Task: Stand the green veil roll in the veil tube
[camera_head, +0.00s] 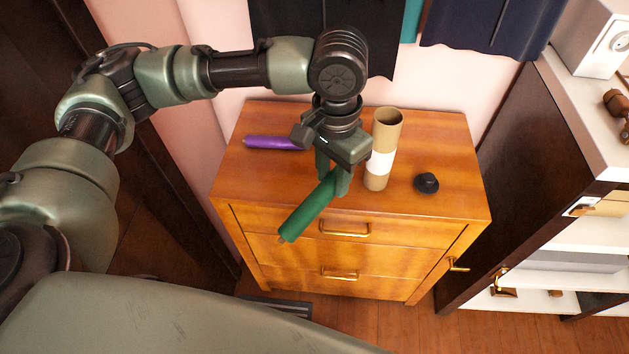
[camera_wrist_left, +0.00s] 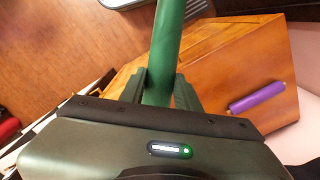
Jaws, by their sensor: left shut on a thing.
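The green veil roll (camera_head: 308,212) is held slanted over the front edge of the chest top, its lower end sticking out past the edge. My left gripper (camera_head: 334,178) is shut on its upper end. In the left wrist view the roll (camera_wrist_left: 168,40) runs up between the two fingers (camera_wrist_left: 160,88). The veil tube (camera_head: 387,140), a brown cardboard cylinder with a white band, stands upright on the chest just right of my gripper. Its open mouth faces up. I cannot tell whether the roll touches the chest. My right gripper is not in view.
A purple roll (camera_head: 272,142) lies at the back left of the wooden chest (camera_head: 440,205); it also shows in the left wrist view (camera_wrist_left: 257,97). A small black object (camera_head: 426,183) sits right of the tube. Dark gowns hang behind. A shelf unit (camera_head: 560,220) stands at right.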

